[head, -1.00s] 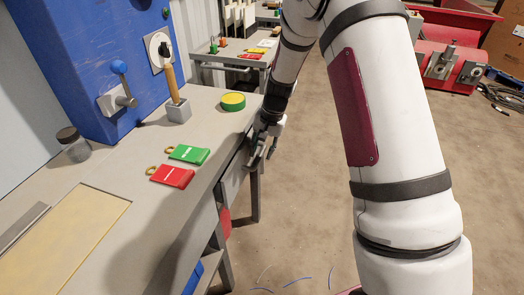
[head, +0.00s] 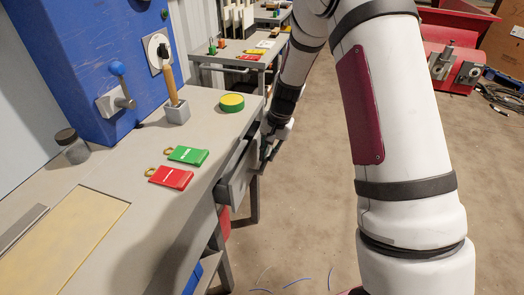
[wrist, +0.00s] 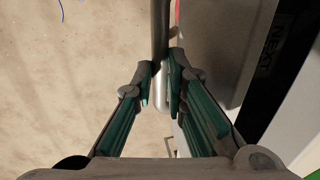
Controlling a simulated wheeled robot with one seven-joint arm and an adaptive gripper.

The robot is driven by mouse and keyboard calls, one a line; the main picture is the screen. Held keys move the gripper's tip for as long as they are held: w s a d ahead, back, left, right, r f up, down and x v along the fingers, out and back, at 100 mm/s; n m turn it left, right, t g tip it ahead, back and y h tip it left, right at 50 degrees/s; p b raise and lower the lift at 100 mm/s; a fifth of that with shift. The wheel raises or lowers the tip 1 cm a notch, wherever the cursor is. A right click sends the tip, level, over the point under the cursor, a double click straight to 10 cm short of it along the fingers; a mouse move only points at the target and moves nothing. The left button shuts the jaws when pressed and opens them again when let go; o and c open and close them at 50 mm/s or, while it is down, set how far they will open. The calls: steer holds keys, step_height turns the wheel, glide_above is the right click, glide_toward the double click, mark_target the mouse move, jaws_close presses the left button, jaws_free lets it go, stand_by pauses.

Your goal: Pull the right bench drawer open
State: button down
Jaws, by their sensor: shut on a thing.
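The right bench drawer (head: 238,174) is a grey drawer under the bench's right edge in the head view. It stands partly out, with a dark gap between it and the benchtop. My gripper (head: 268,152) is at its front on the aisle side. In the wrist view my gripper (wrist: 161,88) is shut on the drawer's bar handle (wrist: 161,35), with a green-lined finger on each side of the bar. A grey face of the drawer (wrist: 222,45) shows to the right of the handle.
The benchtop (head: 130,170) holds a red tag (head: 171,177), a green tag (head: 188,155), a yellow-green round tin (head: 231,102) and a small block (head: 178,112) with a wooden-handled tool. A second bench (head: 235,55) stands behind. The floor (head: 320,200) right of the bench is largely clear.

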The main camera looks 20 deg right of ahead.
steer(key=s+d, duration=1)
steer(key=d, duration=0.4)
steer(key=c, duration=1.6)
jaws_free()
steer(key=shift+a, duration=0.1)
step_height(320, 180, up, 12)
steer(key=s+d, duration=0.1)
steer(key=d, duration=0.1)
steer(key=shift+s, duration=0.2)
steer(key=shift+f, duration=0.1)
